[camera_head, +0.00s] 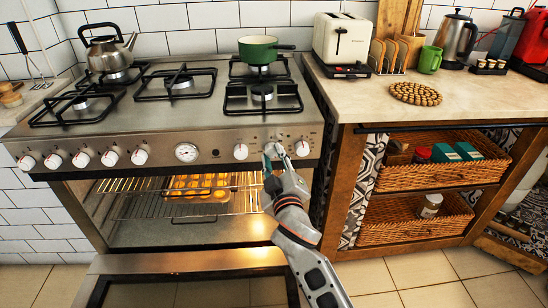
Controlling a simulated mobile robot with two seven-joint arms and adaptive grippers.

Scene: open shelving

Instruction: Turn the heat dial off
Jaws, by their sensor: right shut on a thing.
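The stove (160,145) has a steel front panel with a row of white dials. My right gripper (273,152) reaches up from below and is shut on a white dial (270,147), the middle one of the three right of the gauge. The gripper's fingers hide part of this dial, so its exact setting cannot be read. A free dial (240,152) is on its left and another dial (302,148) on its right. My left gripper is not in view.
The oven door (190,285) is open and folded down in front. Inside, a tray of round baked pieces (200,184) sits on a wire rack (135,204) under a warm light. A kettle (107,52) and a green pan (259,49) stand on top. A counter (465,100) is right.

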